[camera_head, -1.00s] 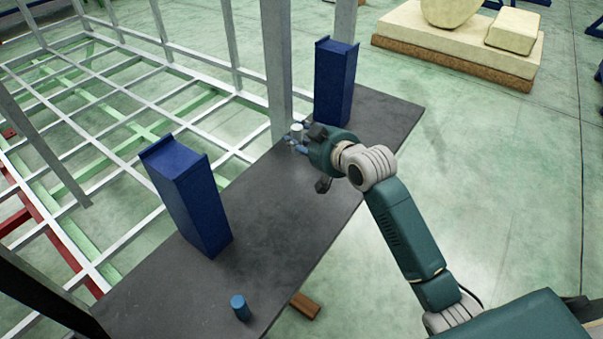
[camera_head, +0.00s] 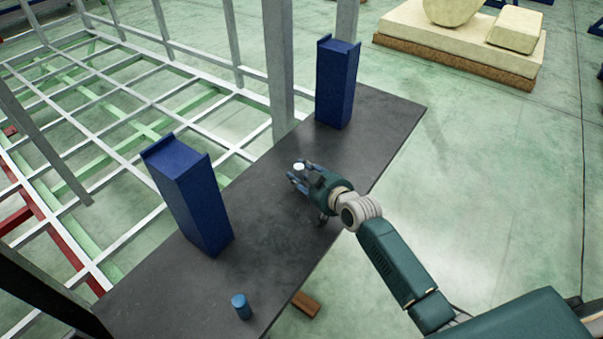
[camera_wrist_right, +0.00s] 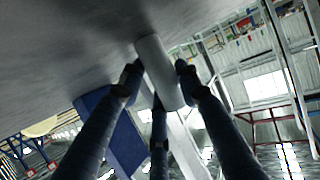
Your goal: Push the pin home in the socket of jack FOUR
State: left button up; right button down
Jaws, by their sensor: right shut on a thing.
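My right gripper (camera_head: 305,178) is over the middle of the dark tabletop, between the two blue blocks. It is shut on a pale cylinder, seemingly the pin (camera_head: 299,167), whose light end shows between the fingers. In the right wrist view the pin (camera_wrist_right: 158,72) sits between my fingers (camera_wrist_right: 158,78), one end towards the dark surface; I cannot tell whether it touches. No jack number or socket can be made out, so I cannot tell which thing is jack FOUR. My left gripper is not in view.
The dark tabletop (camera_head: 262,190) carries a near blue block (camera_head: 193,200), a far blue block (camera_head: 336,85) and a small blue cylinder (camera_head: 241,307) near the front edge. A grey post (camera_head: 280,70) and a metal lattice frame (camera_head: 90,130) stand to the left.

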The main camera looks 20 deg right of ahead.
jog(key=c, duration=1.2)
grip_release()
jog(key=shift+f, duration=0.1)
